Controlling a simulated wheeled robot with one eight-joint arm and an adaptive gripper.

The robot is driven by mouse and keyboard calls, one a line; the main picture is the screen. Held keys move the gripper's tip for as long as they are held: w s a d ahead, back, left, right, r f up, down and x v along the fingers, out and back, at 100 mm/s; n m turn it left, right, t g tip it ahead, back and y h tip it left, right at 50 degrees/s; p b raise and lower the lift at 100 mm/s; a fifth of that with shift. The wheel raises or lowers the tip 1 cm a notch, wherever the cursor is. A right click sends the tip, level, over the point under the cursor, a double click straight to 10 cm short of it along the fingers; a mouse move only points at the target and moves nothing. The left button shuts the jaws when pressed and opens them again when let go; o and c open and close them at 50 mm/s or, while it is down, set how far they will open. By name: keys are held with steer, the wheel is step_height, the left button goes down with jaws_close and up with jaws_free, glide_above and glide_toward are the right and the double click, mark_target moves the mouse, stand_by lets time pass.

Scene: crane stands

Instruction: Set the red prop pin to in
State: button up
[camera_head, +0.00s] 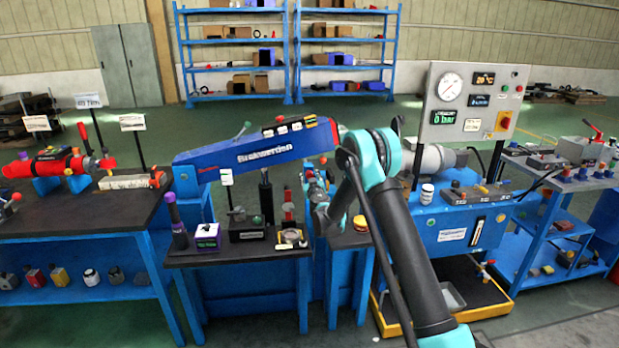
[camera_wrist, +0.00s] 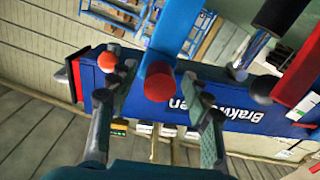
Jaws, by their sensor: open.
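A red round-ended cylinder (camera_wrist: 158,82), which looks like the red prop pin, shows in the wrist view in front of a blue bar. My gripper (camera_wrist: 159,74) is open, with one finger on each side of this red end. I cannot tell whether the fingers touch it or how deep the pin sits. In the head view my gripper (camera_head: 316,184) is below the right end of the blue crane boom (camera_head: 250,152), and the pin is not clear there. The boom also shows in the wrist view (camera_wrist: 235,98), with its lettering upside down.
An orange-red ball (camera_wrist: 107,62) is close to the left finger in the wrist view. A black cylinder and a red part crowd the right side. In the head view a dark table (camera_head: 190,262) holds small devices, and a blue pump unit (camera_head: 440,235) stands at the right.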

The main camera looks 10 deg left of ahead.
steer(key=v, duration=1.1)
steer(key=shift+s+d+r, duration=0.1)
steer(key=shift+d, duration=0.05)
steer(key=s+d+r+m+g+h, duration=0.1)
steer(key=s+d+r+m+h, duration=0.15)
steer(key=d, duration=0.65)
steer(key=s+d+r+m+g+h, duration=0.15)
steer(key=d+r+h, duration=0.25)
steer(key=d, duration=0.5)
steer(key=s+d+m+g+h, duration=0.2)
steer(key=s+d+g, duration=0.1)
steer(key=s+d, duration=0.9)
steer(key=s+f+g+y, duration=0.1)
steer(key=s+f+g, duration=0.1)
steer(key=s, duration=0.8)
steer(key=s+d+f+g+y, duration=0.1)
steer(key=s+f+g, duration=0.2)
steer(key=s, duration=0.8)
steer(key=s+f+g+y, duration=0.1)
steer(key=s+f, duration=0.4)
steer(key=s, duration=0.5)
steer(key=shift+s+d+f+n+g, duration=0.25)
steer(key=shift+s+d+n+g, duration=0.05)
steer(key=shift+g, duration=0.55)
